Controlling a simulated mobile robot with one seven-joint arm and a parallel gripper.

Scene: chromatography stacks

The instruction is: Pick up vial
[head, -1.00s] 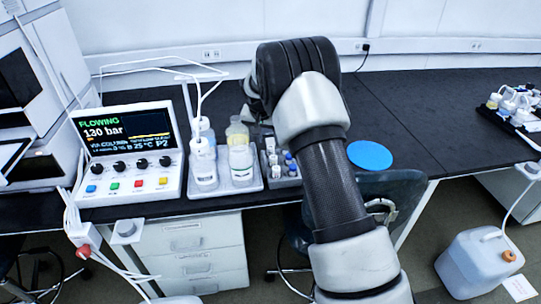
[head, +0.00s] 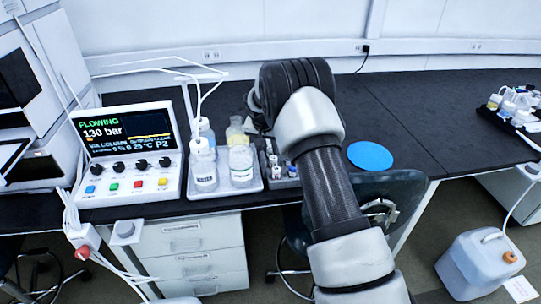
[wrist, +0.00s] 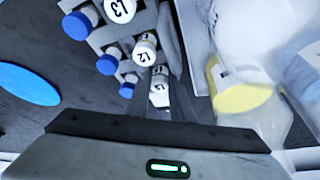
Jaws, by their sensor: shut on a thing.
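My gripper (wrist: 160,92) is shut on a white-capped vial (wrist: 159,98), with one dark finger on each side of it. The vial's label is partly hidden and I cannot read it surely. It is the lowest in the picture of a row of white-capped vials, above it L2 (wrist: 145,55) and L3 (wrist: 120,10). I cannot tell whether the held vial is clear of the grey rack (wrist: 105,38). In the head view the rack (head: 284,183) shows beside my arm, which hides my gripper and part of the rack.
Blue-capped vials (wrist: 77,25) stand in the neighbouring row. A tray (head: 222,188) of bottles with tubing stands close by; its yellow-capped bottle (wrist: 240,95) is near my gripper. A blue disc (head: 370,155) lies on the dark bench. The bench behind the disc is clear.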

